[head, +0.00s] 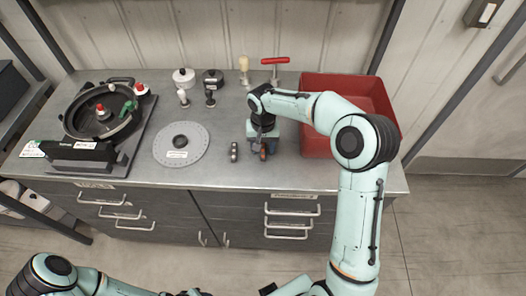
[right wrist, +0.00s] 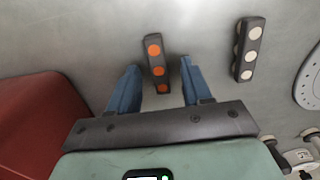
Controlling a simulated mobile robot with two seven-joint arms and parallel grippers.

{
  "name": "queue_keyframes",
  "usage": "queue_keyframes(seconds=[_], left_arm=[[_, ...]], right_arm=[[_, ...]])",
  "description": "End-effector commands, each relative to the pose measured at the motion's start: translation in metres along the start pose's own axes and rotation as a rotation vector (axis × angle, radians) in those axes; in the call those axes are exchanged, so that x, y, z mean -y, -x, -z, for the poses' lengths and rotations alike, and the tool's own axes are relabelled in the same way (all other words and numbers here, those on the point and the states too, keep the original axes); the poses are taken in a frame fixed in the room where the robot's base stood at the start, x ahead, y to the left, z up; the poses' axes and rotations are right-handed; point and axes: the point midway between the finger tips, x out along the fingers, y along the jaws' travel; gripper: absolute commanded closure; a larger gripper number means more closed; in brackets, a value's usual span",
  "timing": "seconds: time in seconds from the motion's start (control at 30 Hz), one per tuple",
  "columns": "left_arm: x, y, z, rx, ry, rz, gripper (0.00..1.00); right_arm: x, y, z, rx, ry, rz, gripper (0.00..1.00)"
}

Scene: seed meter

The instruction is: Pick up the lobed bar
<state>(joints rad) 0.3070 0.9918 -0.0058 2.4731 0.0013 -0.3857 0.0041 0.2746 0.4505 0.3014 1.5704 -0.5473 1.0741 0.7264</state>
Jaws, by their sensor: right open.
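Two short dark bars, each with a row of round discs, lie on the grey bench. In the right wrist view one bar has orange discs (right wrist: 155,61) and the other has cream discs (right wrist: 248,52). The cream-disc bar also shows in the head view (head: 234,151), left of my right gripper (head: 264,149). I cannot tell for certain which one is the lobed bar. My right gripper is open, pointing down, its blue fingertips (right wrist: 160,70) on either side of the orange-disc bar in the picture; the gripper mostly hides that bar in the head view. My left gripper is out of frame.
A red bin (head: 316,140) stands close right of my right gripper. A grey perforated disc (head: 166,156) lies left, beside the round black seed meter (head: 75,121). Knobs, small posts and a red T-handle (head: 275,61) stand at the back.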

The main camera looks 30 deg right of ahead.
Motion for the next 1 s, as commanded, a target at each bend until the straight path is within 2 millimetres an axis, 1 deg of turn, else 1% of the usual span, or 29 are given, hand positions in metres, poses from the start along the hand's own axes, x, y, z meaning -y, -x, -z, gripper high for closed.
queue_keyframes(seconds=[0.13,0.17,0.2,0.3,0.6,0.73,0.87,1.0], left_arm=[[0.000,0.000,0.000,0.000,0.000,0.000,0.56],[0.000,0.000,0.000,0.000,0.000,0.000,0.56],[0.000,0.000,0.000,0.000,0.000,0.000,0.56],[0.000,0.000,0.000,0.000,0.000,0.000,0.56],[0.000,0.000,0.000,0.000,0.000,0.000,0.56],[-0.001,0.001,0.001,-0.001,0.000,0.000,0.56],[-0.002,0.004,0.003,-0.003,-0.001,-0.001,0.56],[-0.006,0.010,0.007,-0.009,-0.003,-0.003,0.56]], right_arm=[[0.000,0.000,0.000,0.000,0.000,0.000,0.51],[0.000,0.000,0.000,0.000,0.000,0.000,0.58],[0.000,0.000,0.000,0.000,0.000,0.000,0.71],[0.000,0.000,0.000,0.000,0.000,0.000,1.00],[0.000,0.001,0.000,-0.001,0.000,0.000,1.00],[0.000,0.011,0.001,-0.003,0.001,0.000,1.00],[0.001,0.035,0.001,-0.007,0.000,0.003,1.00],[0.001,0.075,0.002,-0.008,0.001,0.003,1.00]])
